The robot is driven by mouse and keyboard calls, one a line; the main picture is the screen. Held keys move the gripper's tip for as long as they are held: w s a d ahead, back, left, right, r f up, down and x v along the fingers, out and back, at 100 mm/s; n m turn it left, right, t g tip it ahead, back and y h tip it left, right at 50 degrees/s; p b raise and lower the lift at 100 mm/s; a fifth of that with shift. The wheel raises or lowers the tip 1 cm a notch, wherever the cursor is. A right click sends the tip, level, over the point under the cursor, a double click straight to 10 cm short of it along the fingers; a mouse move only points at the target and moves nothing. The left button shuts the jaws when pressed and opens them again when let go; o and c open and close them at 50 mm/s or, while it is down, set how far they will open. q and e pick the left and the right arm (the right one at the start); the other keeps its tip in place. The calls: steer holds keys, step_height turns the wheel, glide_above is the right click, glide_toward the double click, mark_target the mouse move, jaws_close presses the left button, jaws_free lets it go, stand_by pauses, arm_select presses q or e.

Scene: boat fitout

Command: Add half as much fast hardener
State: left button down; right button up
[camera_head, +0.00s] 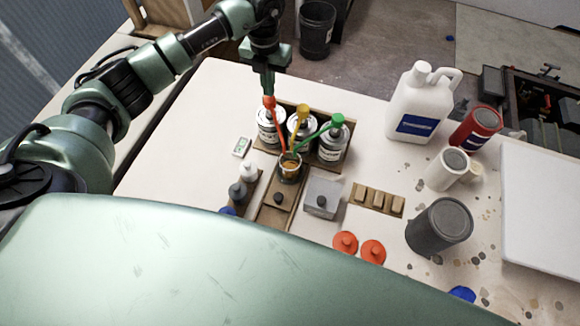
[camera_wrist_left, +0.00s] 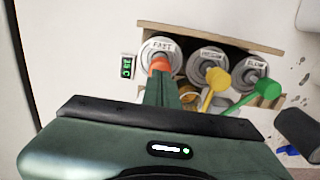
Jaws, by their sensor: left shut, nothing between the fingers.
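The FAST can (camera_head: 269,130) is the leftmost of three hardener cans and has a red pump head (camera_head: 269,102). Its label also reads FAST in the left wrist view (camera_wrist_left: 162,46). The yellow pump (camera_head: 302,112) and green pump (camera_head: 337,119) top the other two cans. The pump spouts converge over a small cup (camera_head: 290,168) with amber contents. My left gripper (camera_head: 268,92) is shut and empty, pointing down directly above the red pump head. In the left wrist view its fingers (camera_wrist_left: 161,88) overlap the pump; I cannot tell if they touch it. My right gripper is not in view.
A wooden rack (camera_head: 328,164) holds the cans. A white jug (camera_head: 420,105), red can (camera_head: 477,127) and dark cylinder (camera_head: 440,226) occupy the right side.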

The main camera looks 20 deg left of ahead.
mark_target(269, 99)
arm_select(q)
steer(key=shift+f, duration=0.1)
stand_by(0.6)
steer(key=shift+f+b, duration=1.65)
steer(key=shift+f, duration=0.5)
steer(key=shift+r, duration=0.25)
steer(key=shift+r+p, duration=1.35)
steer(key=shift+r, duration=0.6)
steer(key=shift+r, duration=0.15)
steer(key=shift+r+p, duration=0.9)
steer(key=shift+r, duration=0.5)
